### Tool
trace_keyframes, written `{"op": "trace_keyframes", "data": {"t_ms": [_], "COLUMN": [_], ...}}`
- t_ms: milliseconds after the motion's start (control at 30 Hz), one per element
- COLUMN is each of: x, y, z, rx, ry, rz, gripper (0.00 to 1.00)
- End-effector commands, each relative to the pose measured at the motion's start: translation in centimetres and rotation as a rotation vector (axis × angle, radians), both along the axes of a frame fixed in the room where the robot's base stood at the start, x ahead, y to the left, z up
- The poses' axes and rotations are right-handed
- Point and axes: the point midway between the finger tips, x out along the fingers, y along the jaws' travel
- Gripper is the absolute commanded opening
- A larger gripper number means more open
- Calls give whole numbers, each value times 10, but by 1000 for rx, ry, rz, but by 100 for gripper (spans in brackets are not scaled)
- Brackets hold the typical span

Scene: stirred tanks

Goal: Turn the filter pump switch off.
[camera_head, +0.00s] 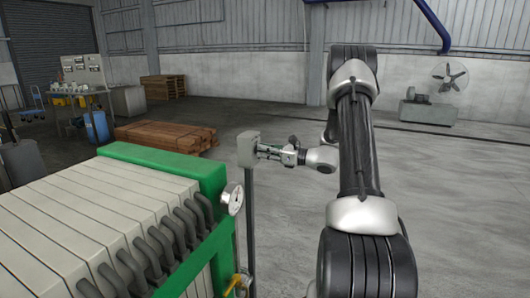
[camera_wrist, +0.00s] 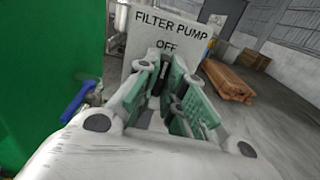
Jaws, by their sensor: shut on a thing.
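The filter pump switch box (camera_head: 247,147) is a grey box on a post beside the green-framed filter press in the head view. In the wrist view the box (camera_wrist: 150,42) fills the top middle and bears the words "FILTER PUMP" and "OFF". My gripper (camera_head: 266,150) reaches the box front from the right. In the wrist view the pads of my gripper (camera_wrist: 168,72) close around a dark switch handle (camera_wrist: 156,84) just below the word "OFF". The fingers hide most of the handle, so its exact angle cannot be told.
The filter press (camera_head: 110,225) with its pressure gauge (camera_head: 231,199) stands close on the left. The box's post (camera_head: 250,225) rises beside it. A blue-handled valve (camera_wrist: 80,101) is at the left in the wrist view.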

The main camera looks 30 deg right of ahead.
Motion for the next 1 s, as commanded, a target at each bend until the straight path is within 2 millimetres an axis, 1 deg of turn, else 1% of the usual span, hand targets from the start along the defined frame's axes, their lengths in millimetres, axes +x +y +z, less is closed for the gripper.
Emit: {"op": "trace_keyframes", "data": {"t_ms": [200,233,300,333,633,733,867,1000], "x": [-1,-1,-1,-1,-1,-6,-24,-49], "y": [0,0,0,0,-1,-5,-20,-40], "z": [-1,-1,-1,-1,0,-1,0,0], "rx": [1,1,0,0,-1,-1,1,0], "ry": [3,3,3,3,1,1,1,1], "rz": [0,0,0,0,-1,-1,-4,-4], "gripper": [0,16,29,32,32,32,32,32]}}
